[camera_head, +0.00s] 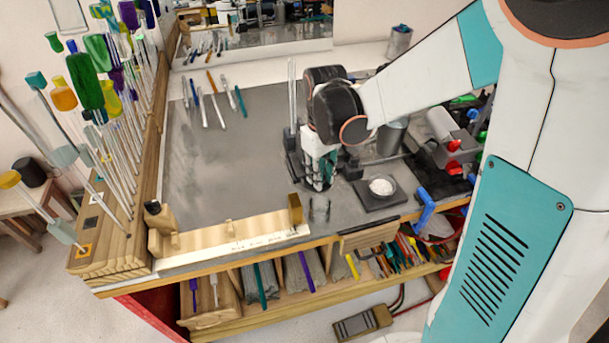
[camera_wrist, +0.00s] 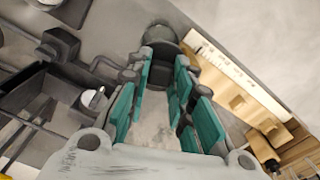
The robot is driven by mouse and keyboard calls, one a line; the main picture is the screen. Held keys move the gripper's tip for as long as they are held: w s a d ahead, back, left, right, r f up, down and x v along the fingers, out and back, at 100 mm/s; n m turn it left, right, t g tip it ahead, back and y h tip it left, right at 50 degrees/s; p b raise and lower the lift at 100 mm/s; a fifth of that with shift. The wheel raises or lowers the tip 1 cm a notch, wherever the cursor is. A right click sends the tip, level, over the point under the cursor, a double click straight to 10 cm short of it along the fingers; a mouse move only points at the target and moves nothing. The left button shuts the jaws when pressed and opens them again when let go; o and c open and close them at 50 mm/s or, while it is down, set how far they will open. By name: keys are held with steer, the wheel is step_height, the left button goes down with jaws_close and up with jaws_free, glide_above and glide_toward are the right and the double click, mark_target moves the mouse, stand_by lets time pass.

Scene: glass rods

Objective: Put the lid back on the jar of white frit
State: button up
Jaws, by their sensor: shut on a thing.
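The jar of white frit (camera_head: 382,186) appears as a low round vessel of white powder on a dark square base, to the right of my gripper. It has no lid on it. A pale patch at the top left edge of the wrist view may be the same powder. My gripper (camera_head: 318,186) points down over the bench, left of the jar and apart from it. In the wrist view my gripper (camera_wrist: 165,58) has its teal-padded fingers around a dark grey round piece (camera_wrist: 160,32), which looks like the lid. The fingers hide part of it.
A wooden rest with a ruled strip (camera_head: 235,235) runs along the front edge. Dark fixtures (camera_head: 350,165) stand close behind my gripper. A grey cup (camera_head: 391,137) is behind the jar, and a blue-handled tool (camera_head: 424,207) is to its right. The grey bench (camera_head: 225,165) is clear at left.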

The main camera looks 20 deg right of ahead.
steer(key=shift+s+d+f, duration=0.2)
steer(key=shift+f, duration=0.05)
steer(key=shift+f+b, duration=1.5)
steer(key=shift+f, duration=0.7)
steer(key=shift+f+b, duration=0.8)
steer(key=shift+f, duration=0.1)
steer(key=shift+f+b, duration=0.15)
steer(key=shift+b, duration=0.45)
stand_by(0.4)
steer(key=o, duration=0.9)
steer(key=o, duration=0.5)
